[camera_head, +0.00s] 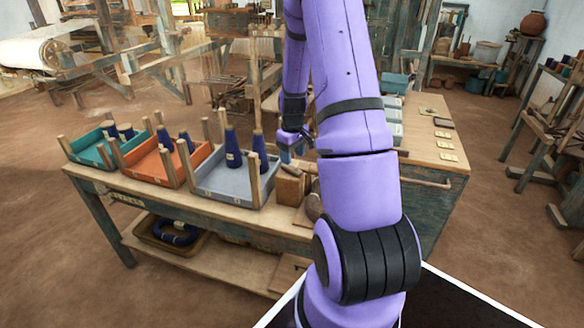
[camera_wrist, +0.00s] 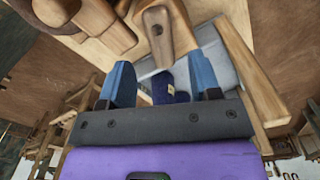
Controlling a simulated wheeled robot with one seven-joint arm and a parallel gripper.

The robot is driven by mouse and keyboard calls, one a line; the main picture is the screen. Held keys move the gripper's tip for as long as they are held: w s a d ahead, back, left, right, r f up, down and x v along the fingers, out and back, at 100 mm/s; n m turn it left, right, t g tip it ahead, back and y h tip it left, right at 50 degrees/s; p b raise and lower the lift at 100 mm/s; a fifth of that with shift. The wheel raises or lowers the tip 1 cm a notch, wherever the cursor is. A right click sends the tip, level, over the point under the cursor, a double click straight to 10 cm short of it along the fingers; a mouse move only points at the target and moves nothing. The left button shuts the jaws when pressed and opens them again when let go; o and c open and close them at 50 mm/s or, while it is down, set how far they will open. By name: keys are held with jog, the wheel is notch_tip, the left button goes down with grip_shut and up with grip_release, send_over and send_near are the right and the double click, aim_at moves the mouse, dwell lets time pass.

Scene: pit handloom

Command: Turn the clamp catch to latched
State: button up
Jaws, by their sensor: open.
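A short wooden lever with a small dark pivot, which looks like the clamp catch (camera_wrist: 174,35), is at the top middle of the wrist view. It lies just beyond my gripper (camera_wrist: 161,68), whose two blue fingers are apart with nothing held between them. I cannot tell whether the catch touches a finger or which position counts as latched. In the head view my gripper (camera_head: 290,150) is over the bench, beside the grey tray and above a wooden block (camera_head: 290,187). My purple arm hides part of the bench there, and I cannot make out the catch in that view.
A grey tray (camera_head: 211,184) with dark blue cones (camera_head: 233,148) and upright wooden pegs stands close left of my gripper. An orange tray (camera_head: 150,180) and a teal tray (camera_head: 85,158) are further left. In the wrist view, rounded wooden parts (camera_wrist: 100,25) lie upper left.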

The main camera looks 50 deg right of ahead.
aim_at(293, 168)
jog(key=shift+f, duration=2.65)
jog(key=c, duration=0.9)
